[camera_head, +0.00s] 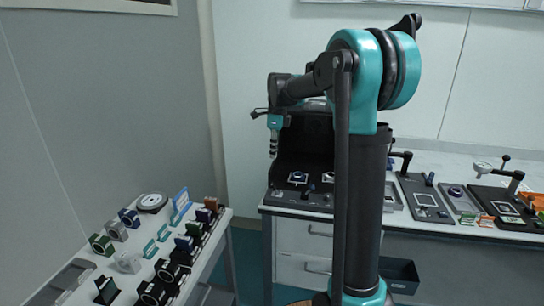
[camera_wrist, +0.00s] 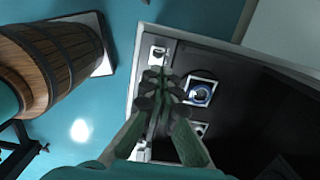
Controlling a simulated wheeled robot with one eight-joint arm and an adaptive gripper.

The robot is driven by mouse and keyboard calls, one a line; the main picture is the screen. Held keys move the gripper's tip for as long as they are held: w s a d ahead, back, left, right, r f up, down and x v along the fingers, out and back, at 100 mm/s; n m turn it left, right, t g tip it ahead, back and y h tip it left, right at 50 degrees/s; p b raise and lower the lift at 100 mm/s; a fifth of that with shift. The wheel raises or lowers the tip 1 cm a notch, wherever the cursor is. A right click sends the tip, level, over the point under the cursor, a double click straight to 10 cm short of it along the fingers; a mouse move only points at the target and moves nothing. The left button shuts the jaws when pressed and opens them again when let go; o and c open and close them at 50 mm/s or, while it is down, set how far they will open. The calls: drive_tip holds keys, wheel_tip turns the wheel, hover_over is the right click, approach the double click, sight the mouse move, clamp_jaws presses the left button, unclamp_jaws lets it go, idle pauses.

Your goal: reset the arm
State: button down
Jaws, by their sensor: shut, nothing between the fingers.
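My arm, teal and black, rises in the middle of the head view and bends over to the left at its top. My gripper (camera_head: 273,154) hangs there with its fingers pointing down, in front of a black open-fronted station (camera_head: 312,137) on the back table. In the wrist view my gripper (camera_wrist: 160,88) is shut, its fingertips together with nothing between them. Behind the fingertips in that view is the dark panel (camera_wrist: 240,90) with a round blue-ringed part (camera_wrist: 200,93) in a white square frame. I cannot tell how far the fingertips are from the panel.
A side table (camera_head: 215,222) at the left carries several small optical mounts and a round white-topped device (camera_head: 152,201). The back table (camera_head: 436,165) holds more dark fixtures at the right. A brown barrel-like object (camera_wrist: 62,55) stands on the blue floor (camera_wrist: 105,110).

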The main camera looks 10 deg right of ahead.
drive_tip(key=s+d+f+n+t, duration=0.1)
drive_tip(key=s+d+f+n, duration=0.2)
drive_tip(key=s+f+n, duration=0.3)
drive_tip(key=s+d+f+n+t, duration=0.1)
drive_tip(key=s+d+f+n, duration=0.2)
drive_tip(key=s, duration=1.1)
drive_tip(key=s+d+f+n+t+h, duration=0.1)
drive_tip(key=s+d+f+n, duration=0.2)
drive_tip(key=s+f+n, duration=0.7)
drive_tip(key=n, duration=0.2)
drive_tip(key=shift+s+n+t, duration=0.15)
drive_tip(key=shift+n+t, duration=0.25)
